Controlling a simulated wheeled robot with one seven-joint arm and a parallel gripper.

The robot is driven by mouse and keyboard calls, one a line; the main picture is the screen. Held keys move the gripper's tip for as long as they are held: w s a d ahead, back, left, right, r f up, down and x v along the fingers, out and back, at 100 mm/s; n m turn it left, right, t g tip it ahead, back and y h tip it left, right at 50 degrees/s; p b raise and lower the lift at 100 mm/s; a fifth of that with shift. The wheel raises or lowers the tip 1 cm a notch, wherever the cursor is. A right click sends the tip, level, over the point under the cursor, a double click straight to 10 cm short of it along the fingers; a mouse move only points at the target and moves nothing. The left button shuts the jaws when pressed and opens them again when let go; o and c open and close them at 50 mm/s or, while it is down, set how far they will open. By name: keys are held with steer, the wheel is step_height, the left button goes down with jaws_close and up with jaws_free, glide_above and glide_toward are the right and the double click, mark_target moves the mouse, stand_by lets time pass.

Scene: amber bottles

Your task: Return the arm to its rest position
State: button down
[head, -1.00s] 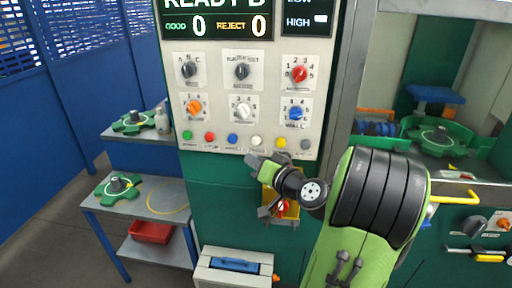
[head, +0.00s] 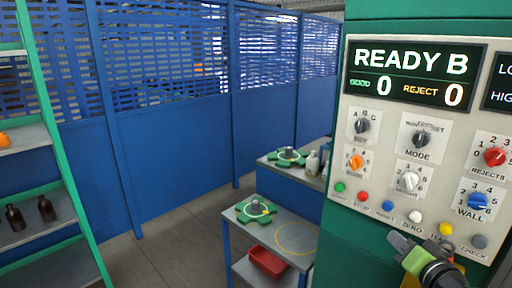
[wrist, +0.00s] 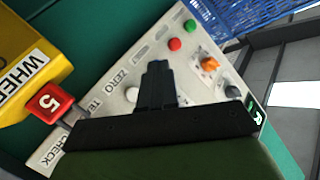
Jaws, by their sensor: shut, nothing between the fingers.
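My gripper (head: 408,252) shows at the bottom right of the head view, in front of the lower edge of the control panel (head: 345,180). Most of my arm is out of that frame. In the wrist view my gripper (wrist: 157,66) has its black fingers together with nothing between them. The panel (wrist: 100,122) lies beyond the fingers there, turned at a slant. I cannot tell whether the fingers touch the panel.
Amber bottles (head: 46,210) stand on a left shelf. Floor between is clear.

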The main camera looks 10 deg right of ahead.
steer(key=s+a+f+n+g+y, duration=0.2)
steer(key=a+n+g, duration=0.2)
steer(key=a, duration=0.6)
steer(key=s+a+f+n+g+y, duration=0.1)
steer(key=s+a+f+n+g, duration=0.15)
steer(key=a, duration=0.75)
steer(key=s+a+r+n+g+h, duration=0.1)
steer(key=s+a+g, duration=0.2)
steer(key=s, duration=1.1)
steer(key=shift+g+h, duration=0.35)
steer(key=shift+h, duration=0.05)
